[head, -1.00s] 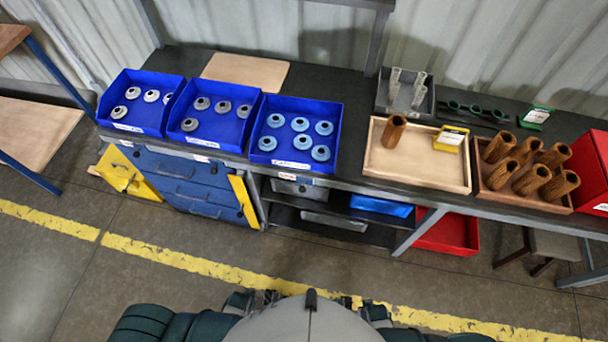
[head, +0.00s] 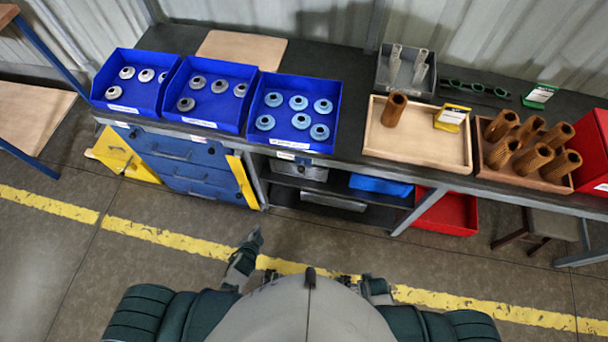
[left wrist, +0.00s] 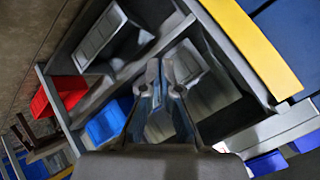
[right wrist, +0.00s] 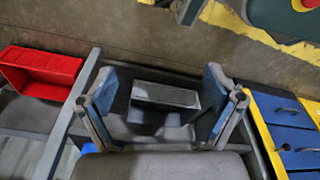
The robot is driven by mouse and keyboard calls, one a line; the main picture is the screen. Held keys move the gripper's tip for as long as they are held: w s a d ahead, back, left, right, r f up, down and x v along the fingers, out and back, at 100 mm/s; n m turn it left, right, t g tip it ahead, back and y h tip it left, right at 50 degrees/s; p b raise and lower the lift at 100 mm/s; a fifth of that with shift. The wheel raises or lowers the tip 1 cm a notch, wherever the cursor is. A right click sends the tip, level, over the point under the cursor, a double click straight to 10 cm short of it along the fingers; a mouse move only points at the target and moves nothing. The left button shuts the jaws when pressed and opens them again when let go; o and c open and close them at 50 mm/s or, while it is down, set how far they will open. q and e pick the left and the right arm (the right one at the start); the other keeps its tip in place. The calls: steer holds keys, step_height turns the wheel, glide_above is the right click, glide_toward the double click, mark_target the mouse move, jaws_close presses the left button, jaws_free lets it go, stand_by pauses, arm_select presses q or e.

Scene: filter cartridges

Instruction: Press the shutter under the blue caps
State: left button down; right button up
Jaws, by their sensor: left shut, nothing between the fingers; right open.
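Several blue caps (head: 298,103) lie in the rightmost of three blue bins (head: 328,138) on the bench. Below this bin, a small pale tag (head: 285,156) sits on the bench's front edge. Under it is a grey box front (head: 298,170); I cannot tell which part is the shutter. My left gripper (head: 255,236) is shut and empty, in front of and below the bench edge; the left wrist view shows its fingers (left wrist: 163,75) together before the shelves. My right gripper (right wrist: 160,82) is open and empty in the right wrist view, a grey box beyond it.
Blue drawers (head: 190,170) and a yellow panel (head: 243,182) stand left of the open shelves. A blue box (head: 380,185) and red bin (head: 447,212) are below the bench. A wooden tray (head: 430,150) holds one brown cartridge (head: 394,109). The floor before the bench is clear.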

mark_target(302, 166)
arm_select(q)
steer(key=w+d+r+m+t+h, duration=0.2)
steer(key=d+r+m+h, duration=0.3)
steer(key=d+r+m, duration=0.2)
steer(key=w+d+r+m+t+h+b, duration=0.1)
steer(key=d+r+m+h, duration=0.4)
steer(key=r+m, duration=0.6)
steer(key=w+d+t, duration=0.1)
steer(key=w+d, duration=0.1)
steer(key=shift+w+d+r, duration=0.15)
steer(key=shift+w+d, duration=0.05)
steer(key=shift+w, duration=0.15)
arm_select(e)
steer(key=r, duration=0.1)
steer(key=w+r, duration=0.1)
steer(key=r, duration=0.1)
steer(key=shift+w+a+r, duration=0.1)
steer(key=shift+w+r, duration=0.15)
steer(key=shift+w, duration=0.05)
arm_select(q)
steer(key=w+d, duration=0.2)
steer(key=w, duration=0.7)
steer(key=shift+d, duration=0.2)
arm_select(e)
steer(key=shift+s+f, duration=0.1)
steer(key=shift+f, duration=0.35)
arm_select(q)
steer(key=shift+w, duration=0.1)
